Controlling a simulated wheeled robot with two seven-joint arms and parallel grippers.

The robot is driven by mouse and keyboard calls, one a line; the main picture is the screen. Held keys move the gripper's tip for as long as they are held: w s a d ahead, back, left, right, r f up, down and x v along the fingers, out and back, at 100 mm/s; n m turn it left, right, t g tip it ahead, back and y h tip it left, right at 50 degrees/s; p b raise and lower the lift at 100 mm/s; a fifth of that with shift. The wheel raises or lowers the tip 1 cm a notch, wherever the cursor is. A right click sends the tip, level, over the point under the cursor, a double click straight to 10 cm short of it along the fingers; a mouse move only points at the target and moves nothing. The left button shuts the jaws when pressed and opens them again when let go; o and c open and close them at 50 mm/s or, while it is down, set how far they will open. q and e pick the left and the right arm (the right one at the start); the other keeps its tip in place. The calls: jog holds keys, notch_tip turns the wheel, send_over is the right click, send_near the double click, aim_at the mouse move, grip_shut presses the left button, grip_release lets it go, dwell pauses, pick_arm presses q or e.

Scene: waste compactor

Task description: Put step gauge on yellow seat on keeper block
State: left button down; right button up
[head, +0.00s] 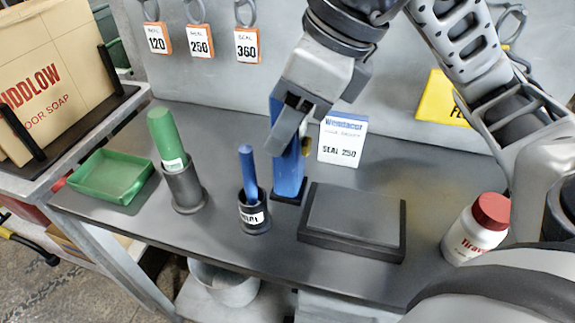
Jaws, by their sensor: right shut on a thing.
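My right gripper (287,122) comes down from the top and is shut on the upper part of a blue upright bar (288,172), which may be the step gauge. The bar's foot is at a small black base (289,192); I cannot tell whether it rests in it or just above. A dark block with a grey flat top (352,217) lies just right of the bar; I cannot tell if it is the keeper block. No yellow seat can be made out. My left gripper is not in view.
Left of the bar stand a blue rod in a black cup (254,212) and a green rod in a grey holder (184,190). A green tray (112,177) lies at left, a white bottle (475,232) at right. A white card (342,140) stands behind.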

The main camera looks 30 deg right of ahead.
jog(key=w+d+f+p, duration=0.1)
jog(key=w+d+f, duration=0.6)
jog(key=w+f, duration=0.4)
jog(key=shift+w+f, duration=0.2)
jog(key=shift+f, duration=0.75)
jog(key=shift+f, duration=0.15)
jog(key=o, duration=1.1)
jog(key=shift+o, duration=0.2)
